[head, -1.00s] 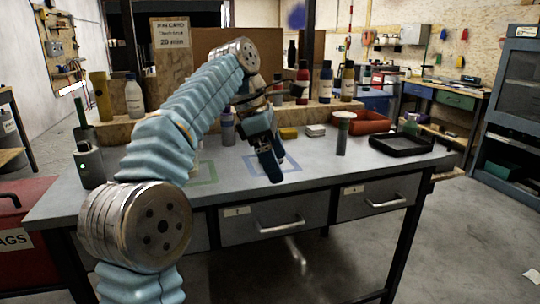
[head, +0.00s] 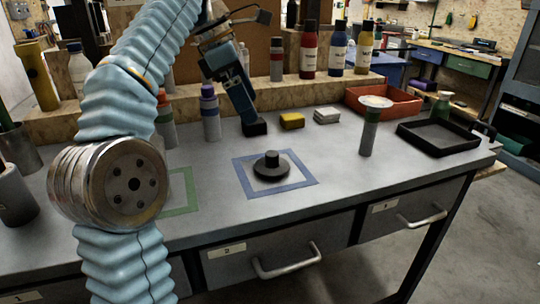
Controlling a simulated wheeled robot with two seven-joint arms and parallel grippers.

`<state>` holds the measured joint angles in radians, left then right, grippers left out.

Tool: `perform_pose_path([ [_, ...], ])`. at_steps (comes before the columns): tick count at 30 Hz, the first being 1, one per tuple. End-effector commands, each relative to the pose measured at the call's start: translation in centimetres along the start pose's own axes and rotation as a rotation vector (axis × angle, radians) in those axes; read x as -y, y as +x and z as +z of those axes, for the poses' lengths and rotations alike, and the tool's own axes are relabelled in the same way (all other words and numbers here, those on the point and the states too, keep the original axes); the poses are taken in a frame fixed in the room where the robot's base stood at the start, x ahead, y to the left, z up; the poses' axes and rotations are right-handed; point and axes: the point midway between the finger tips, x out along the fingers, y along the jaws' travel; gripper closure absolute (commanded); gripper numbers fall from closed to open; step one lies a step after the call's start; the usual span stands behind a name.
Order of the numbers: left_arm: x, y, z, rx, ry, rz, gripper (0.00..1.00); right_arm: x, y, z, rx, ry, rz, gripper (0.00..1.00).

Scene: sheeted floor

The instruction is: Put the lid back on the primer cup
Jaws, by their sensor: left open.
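A round black lid with a raised knob (head: 271,166) lies flat inside the blue square outline on the grey bench. My left gripper (head: 241,104) hangs above and behind the lid, fingers pointing down, open, and apart from the lid. It holds nothing that I can see. My right gripper is not in view.
Bottles line the back shelf. A red bin (head: 383,103) and a black tray (head: 438,138) stand at right. The bench front is clear.

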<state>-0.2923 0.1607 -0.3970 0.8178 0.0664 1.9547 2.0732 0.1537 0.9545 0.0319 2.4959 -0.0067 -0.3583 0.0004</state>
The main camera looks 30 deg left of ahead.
Motion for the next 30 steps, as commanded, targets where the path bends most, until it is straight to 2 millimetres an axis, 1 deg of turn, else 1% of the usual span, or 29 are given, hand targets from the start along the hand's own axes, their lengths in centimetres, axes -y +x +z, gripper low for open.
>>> perform_pose_path([
  [8, 0.0, 0.1, 0.0, 0.0, 0.0, 0.0, 0.0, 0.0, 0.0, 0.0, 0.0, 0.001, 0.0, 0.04],
  [11, 0.0, 0.8, 0.0, 0.001, 0.0, -0.002, 0.0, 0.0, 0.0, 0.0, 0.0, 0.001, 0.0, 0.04],
  [14, 0.1, 2.3, 0.0, 0.0, 0.001, -0.004, 0.0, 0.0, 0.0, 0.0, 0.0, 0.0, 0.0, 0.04],
  [18, 0.1, 5.2, -0.1, 0.0, 0.002, -0.004, 0.0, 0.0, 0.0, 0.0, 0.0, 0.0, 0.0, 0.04],
  [21, 0.1, 7.0, -0.1, -0.001, 0.001, -0.003, 0.0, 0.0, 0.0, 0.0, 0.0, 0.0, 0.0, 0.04],
  [25, 0.0, 8.3, -0.1, 0.0, 0.0, -0.001, 0.0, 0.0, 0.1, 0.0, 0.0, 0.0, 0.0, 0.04],
  [30, 0.0, 8.7, -0.1, 0.0, 0.0, 0.0, 0.0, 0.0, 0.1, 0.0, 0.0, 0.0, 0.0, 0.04],
])
